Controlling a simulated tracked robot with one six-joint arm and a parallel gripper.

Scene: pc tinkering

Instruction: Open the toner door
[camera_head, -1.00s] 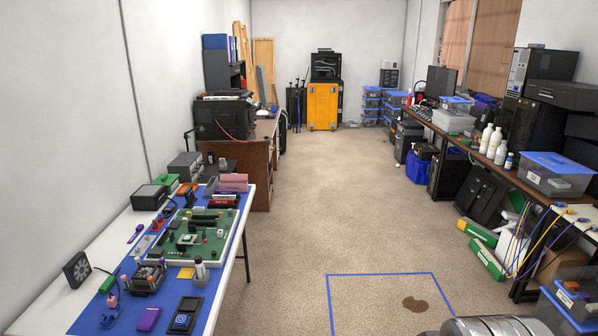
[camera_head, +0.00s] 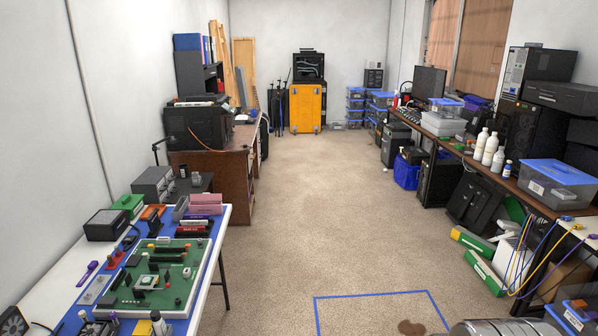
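No part labelled as a toner door can be made out. A black boxy machine (camera_head: 195,127), possibly a printer, sits on the brown desk (camera_head: 228,172) along the left wall, with an orange cable across its front. Another black machine (camera_head: 308,66) stands on top of the orange cabinet (camera_head: 306,107) at the far wall; its type is unclear. A dark boxy device (camera_head: 562,96) sits at the right, above a black tower. My gripper is not in view.
A workbench with a green circuit board (camera_head: 160,280) stands at near left. A long bench with bottles (camera_head: 490,148) and a clear bin (camera_head: 558,185) lines the right. The carpet aisle (camera_head: 320,200) between is clear, with a blue tape outline (camera_head: 370,293) nearby.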

